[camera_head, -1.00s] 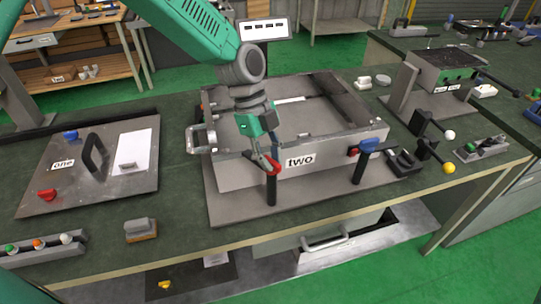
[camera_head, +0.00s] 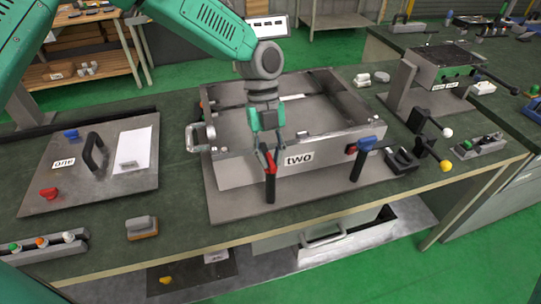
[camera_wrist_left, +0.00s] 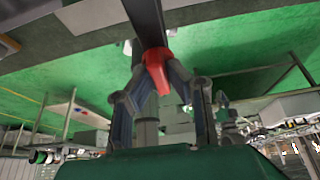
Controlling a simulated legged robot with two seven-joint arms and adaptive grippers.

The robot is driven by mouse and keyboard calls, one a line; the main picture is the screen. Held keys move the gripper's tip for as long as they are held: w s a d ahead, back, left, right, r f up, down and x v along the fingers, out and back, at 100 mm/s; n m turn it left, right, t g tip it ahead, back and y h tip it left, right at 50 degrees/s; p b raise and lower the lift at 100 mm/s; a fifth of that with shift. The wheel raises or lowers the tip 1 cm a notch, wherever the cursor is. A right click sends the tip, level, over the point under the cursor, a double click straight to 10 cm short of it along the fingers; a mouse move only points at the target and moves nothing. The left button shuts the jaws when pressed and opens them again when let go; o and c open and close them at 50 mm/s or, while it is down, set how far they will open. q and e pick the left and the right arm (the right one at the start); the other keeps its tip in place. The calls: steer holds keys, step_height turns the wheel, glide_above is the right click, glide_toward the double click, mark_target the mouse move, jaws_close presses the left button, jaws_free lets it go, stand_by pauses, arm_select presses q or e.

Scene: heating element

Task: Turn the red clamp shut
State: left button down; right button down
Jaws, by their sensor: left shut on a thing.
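The red clamp (camera_head: 271,165) sits on top of a black post at the front left of the metal box marked "two" (camera_head: 236,172). My left gripper (camera_head: 268,156) reaches down from above, its fingers shut on the red clamp. In the left wrist view the red clamp (camera_wrist_left: 157,66) shows between the two fingers (camera_wrist_left: 160,88). The fingers hide part of the clamp in the head view. My right gripper is not in view.
A blue clamp (camera_head: 367,144) stands on a second black post to the right. A grey block (camera_head: 142,226) and a button strip (camera_head: 42,247) lie near the front edge. Black levers (camera_head: 424,146) stand at the right.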

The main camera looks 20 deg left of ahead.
arm_select(q)
steer(key=shift+w+r, duration=0.15)
steer(key=c, duration=1.6)
jaws_free()
steer(key=shift+o, duration=0.2)
steer(key=v, duration=1.1)
steer(key=shift+r, duration=0.4)
steer(key=shift+w, duration=0.1)
